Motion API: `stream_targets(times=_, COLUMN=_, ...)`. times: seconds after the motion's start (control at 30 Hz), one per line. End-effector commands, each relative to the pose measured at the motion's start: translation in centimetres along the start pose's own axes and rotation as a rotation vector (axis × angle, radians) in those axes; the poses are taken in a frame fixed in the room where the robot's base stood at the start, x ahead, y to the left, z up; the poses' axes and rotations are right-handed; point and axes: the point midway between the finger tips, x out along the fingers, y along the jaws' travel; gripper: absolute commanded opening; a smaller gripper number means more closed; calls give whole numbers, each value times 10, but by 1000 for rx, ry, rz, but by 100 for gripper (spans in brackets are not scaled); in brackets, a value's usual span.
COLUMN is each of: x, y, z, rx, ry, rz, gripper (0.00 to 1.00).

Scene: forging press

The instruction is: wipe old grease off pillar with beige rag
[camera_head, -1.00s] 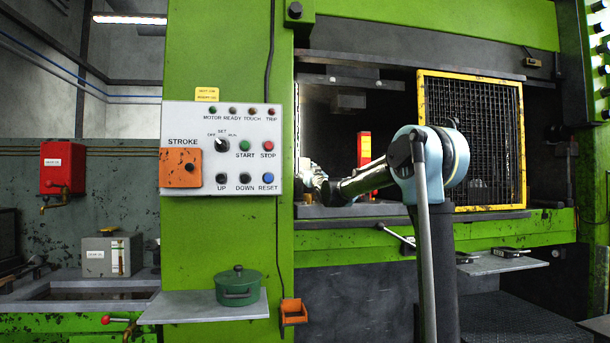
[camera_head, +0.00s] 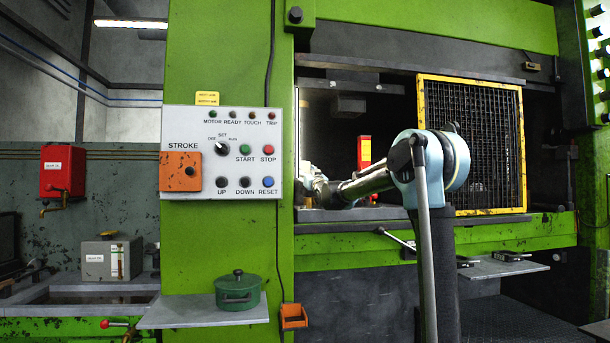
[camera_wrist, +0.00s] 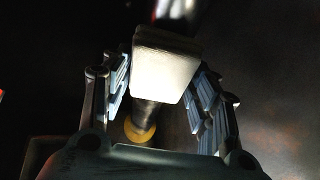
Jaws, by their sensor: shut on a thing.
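In the wrist view, my gripper (camera_wrist: 162,88) is shut on a pale beige folded rag (camera_wrist: 167,66), with a blue-padded finger on each side. A dark, shiny round pillar (camera_wrist: 150,113) runs behind the rag, with a brass-coloured ring (camera_wrist: 140,132) at one end. The rag covers the pillar's middle. I cannot tell whether the rag touches it, and no grease can be made out. In the head view my arm reaches left into the press opening, and the gripper and rag cannot be made out there.
The green press column with its control panel (camera_head: 221,151) stands left of the opening. A yellow-framed mesh guard (camera_head: 472,145) is at the right. A red block (camera_head: 364,152) stands inside, behind my arm. A green pot (camera_head: 237,291) sits on a shelf (camera_head: 203,310).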

Motion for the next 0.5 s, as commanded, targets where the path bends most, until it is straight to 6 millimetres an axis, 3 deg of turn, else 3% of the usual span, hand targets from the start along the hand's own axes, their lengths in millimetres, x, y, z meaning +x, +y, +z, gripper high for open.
stream_targets(times=0.5, x=-5, y=0, z=10, rx=0, ry=-1, rz=0, gripper=28)
